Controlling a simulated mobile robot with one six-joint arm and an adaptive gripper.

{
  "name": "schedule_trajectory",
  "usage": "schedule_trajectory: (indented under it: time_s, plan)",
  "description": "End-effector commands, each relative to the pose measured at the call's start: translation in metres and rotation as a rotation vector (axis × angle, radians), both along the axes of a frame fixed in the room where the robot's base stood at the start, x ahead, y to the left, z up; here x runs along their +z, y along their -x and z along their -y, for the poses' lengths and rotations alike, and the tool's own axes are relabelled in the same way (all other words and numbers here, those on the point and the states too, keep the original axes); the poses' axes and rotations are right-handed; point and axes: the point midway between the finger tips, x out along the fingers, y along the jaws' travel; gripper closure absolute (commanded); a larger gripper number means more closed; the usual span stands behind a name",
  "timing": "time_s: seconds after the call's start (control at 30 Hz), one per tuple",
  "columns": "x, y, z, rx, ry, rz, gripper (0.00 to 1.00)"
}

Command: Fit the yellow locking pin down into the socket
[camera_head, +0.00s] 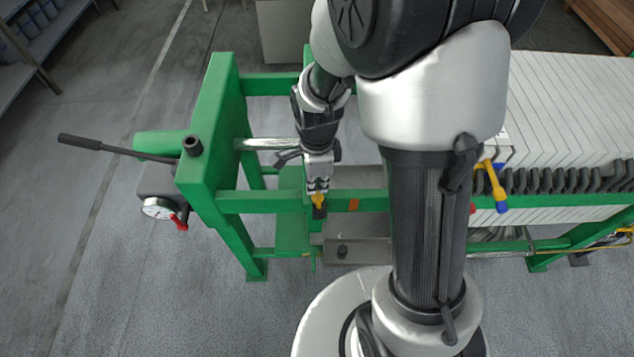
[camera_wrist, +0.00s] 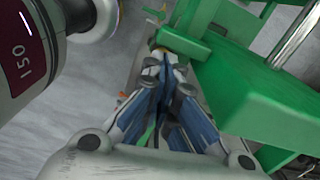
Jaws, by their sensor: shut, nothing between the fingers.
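The yellow locking pin (camera_head: 318,199) shows as a small yellow piece directly below my gripper (camera_head: 318,182), at the green rail. A dark part is just under the yellow. My gripper points down, its fingers shut with nothing between them. In the wrist view my gripper (camera_wrist: 164,66) shows its fingers together, with a small yellowish bit near the tips. I cannot tell whether the fingertips touch the pin. The socket cannot be made out; the gripper and pin cover that spot. How deep the pin sits cannot be told.
A green frame (camera_head: 212,135) with a long black lever (camera_head: 105,148) and a gauge (camera_head: 158,208) stands to the left. White plates (camera_head: 570,110) fill the right side. A yellow-and-blue handle (camera_head: 494,186) is right of my arm. A green rail (camera_head: 265,201) runs close by the gripper.

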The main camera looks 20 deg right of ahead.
Motion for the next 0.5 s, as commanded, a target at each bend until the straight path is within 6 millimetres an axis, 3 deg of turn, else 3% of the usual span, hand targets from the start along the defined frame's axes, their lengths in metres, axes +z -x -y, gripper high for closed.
schedule_trajectory:
  time_s: [0.27, 0.5]
  plan:
    - [0.023, -0.002, 0.0, 0.0, 0.0, 0.007, 1.0]
    - [0.074, -0.002, 0.0, 0.0, 0.0, 0.008, 1.0]
